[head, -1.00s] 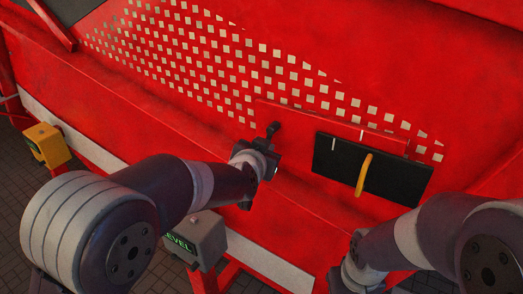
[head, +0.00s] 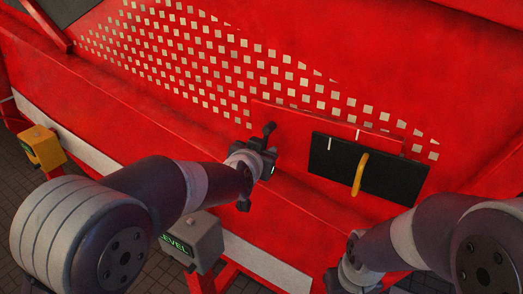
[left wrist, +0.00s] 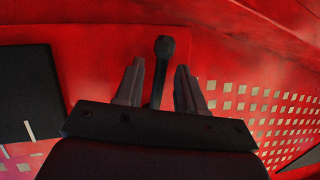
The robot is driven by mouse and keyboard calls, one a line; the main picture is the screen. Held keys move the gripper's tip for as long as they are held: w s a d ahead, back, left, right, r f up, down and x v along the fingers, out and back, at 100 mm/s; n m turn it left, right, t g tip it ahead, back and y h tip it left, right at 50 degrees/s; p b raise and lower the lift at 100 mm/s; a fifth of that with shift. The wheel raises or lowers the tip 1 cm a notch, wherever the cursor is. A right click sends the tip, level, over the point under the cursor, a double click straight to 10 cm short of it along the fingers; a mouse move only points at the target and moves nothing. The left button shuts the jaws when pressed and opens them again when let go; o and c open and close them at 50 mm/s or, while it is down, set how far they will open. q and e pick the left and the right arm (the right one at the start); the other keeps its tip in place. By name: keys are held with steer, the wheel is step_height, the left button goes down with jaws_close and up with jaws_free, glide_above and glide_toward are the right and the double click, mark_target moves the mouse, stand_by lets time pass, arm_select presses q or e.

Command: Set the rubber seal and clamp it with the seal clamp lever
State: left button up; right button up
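A black lever with a rounded knob (head: 269,129) stands up from the red machine wall, left of a black panel (head: 400,180) with a yellow handle (head: 360,174). I take it to be the seal clamp lever. My left gripper (head: 268,160) is at the lever. In the left wrist view, the lever (left wrist: 164,50) stands between the two fingers of the open gripper (left wrist: 158,85), with a gap on each side. I cannot make out a separate rubber seal. My right gripper (head: 350,275) is low at the bottom right, and its fingers are not clear.
A red ledge (head: 120,125) runs below the sloping wall with its pale square holes (head: 215,70). A grey box marked LEVEL (head: 195,240) and a yellow box (head: 42,147) stand in front of the machine. The wall above the panel is clear.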

arm_select(q)
steer(key=v, duration=1.2)
steer(key=shift+s, duration=0.4)
steer(key=shift+r, duration=0.15)
steer(key=s+f+n+g, duration=0.1)
steer(key=s+f+g, duration=0.4)
steer(key=f, duration=0.5)
steer(key=s+a+f+n+g+y, duration=0.2)
steer(key=s+a+f, duration=0.3)
steer(key=a, duration=0.4)
steer(key=s+a+f+n+g+y, duration=0.2)
steer(key=s+a+f+g, duration=0.3)
steer(key=a, duration=0.4)
steer(key=shift+s+f+n+y, duration=0.3)
steer(key=shift+s+f, duration=0.25)
steer(key=shift+f, duration=0.35)
